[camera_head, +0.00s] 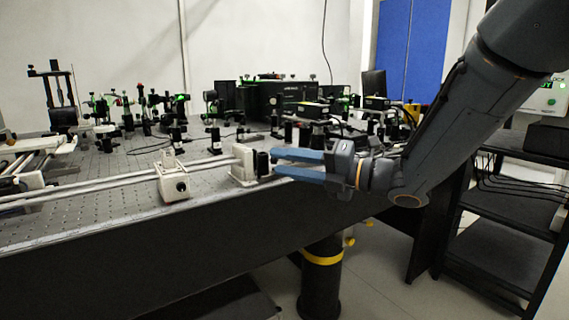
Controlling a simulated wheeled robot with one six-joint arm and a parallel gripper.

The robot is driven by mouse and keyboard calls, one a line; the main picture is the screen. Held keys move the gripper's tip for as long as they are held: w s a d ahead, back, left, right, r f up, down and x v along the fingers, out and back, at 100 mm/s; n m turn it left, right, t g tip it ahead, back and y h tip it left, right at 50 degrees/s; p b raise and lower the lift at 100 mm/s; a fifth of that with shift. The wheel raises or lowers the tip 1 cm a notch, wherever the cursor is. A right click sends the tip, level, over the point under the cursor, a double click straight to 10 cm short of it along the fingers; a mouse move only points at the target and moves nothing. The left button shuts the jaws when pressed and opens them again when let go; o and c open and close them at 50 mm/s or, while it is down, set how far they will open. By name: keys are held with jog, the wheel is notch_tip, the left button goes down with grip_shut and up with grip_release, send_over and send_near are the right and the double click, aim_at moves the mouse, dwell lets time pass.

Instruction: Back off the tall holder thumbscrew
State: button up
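The tall holder (241,166) is a cream block on the rail at the near edge of the optical bench. A dark knob (262,164), which looks like its thumbscrew, sticks out on its right side. My gripper (277,162) reaches in from the right with two blue fingers pointing left. The fingers are apart, with a visible gap between them and nothing seen in it. Their tips are level with the dark knob and just right of it. I cannot tell whether they touch it.
Several optical mounts and a black box (283,97) crowd the back of the perforated bench (85,213). A black shelf rack (510,205) stands at the right.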

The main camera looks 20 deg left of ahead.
jog(key=s+d, duration=0.1)
jog(key=d, duration=0.6)
jog(key=shift+s, duration=0.2)
jog(key=shift+w+d, duration=0.1)
